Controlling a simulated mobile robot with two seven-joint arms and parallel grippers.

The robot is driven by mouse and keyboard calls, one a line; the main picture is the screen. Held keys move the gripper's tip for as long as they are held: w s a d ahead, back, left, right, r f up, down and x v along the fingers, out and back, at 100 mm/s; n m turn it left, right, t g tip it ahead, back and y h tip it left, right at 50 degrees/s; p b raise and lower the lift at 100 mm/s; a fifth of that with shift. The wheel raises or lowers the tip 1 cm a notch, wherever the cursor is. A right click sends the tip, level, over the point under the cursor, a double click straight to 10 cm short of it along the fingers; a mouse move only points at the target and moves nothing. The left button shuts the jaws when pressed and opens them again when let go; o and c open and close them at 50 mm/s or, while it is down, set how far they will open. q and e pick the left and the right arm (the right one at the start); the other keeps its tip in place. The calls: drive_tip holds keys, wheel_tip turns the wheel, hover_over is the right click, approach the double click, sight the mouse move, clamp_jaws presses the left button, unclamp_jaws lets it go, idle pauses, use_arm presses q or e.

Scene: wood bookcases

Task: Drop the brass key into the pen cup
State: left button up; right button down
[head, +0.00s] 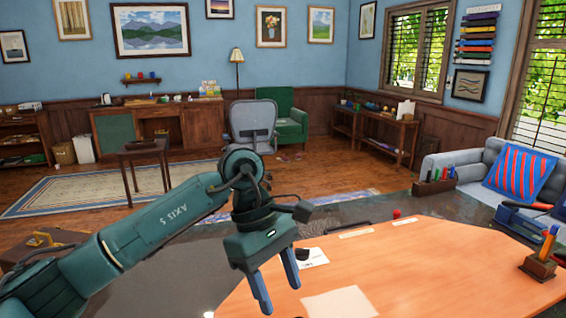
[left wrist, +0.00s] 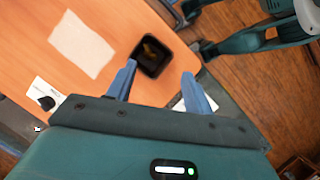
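My left gripper (head: 279,291) is over the orange desk top (head: 420,265) with its fingers apart. In the left wrist view the same gripper (left wrist: 159,78) holds nothing between its blue fingertips. A dark square open container (left wrist: 151,56), which looks like a cup seen from above, lies just beyond the fingertips. A small brownish-yellow thing (left wrist: 151,49) shows inside it; it may be the brass key, but its shape is too small to tell. The container does not show in the head view.
A wooden holder with pens (head: 538,266) stands at the desk's right. A white sheet (head: 340,303) and a card with a black object (head: 303,254) lie on the desk. Another pen box (head: 434,184) stands behind, near the sofa. The desk's middle is largely clear.

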use_arm(q)
drive_tip(key=shift+o, duration=0.4)
use_arm(e)
drive_tip(key=shift+f, duration=0.1)
use_arm(q)
drive_tip(key=shift+r, duration=0.1)
drive_tip(key=b+v, duration=0.1)
drive_tip(key=v, duration=1.2)
use_arm(e)
drive_tip(key=shift+w+a, duration=0.2)
use_arm(q)
drive_tip(key=shift+s, duration=0.1)
use_arm(e)
drive_tip(key=shift+s, duration=0.1)
